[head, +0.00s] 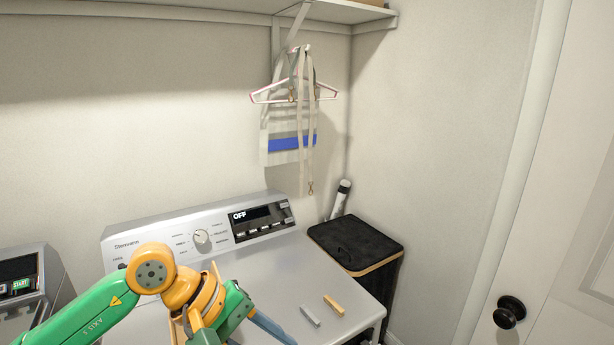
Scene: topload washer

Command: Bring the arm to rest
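My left arm, green and orange, comes in from the lower left in the head view. Its wrist is bent down in front of the washer (285,262), a silver machine with a dial (201,237) and a dark display (258,217) that reads OFF. My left gripper (268,328) seems to be the blue-grey part low in the frame, over the washer's top. Its fingertips are not clear, and I cannot tell whether it holds anything. My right arm and gripper are not in view.
Two small bars, one grey (310,316) and one orange (334,305), show over the washer top. A black-topped hamper (352,240) stands at its right. A second machine (22,285) is at the left. A door with a black knob (509,312) is at the right.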

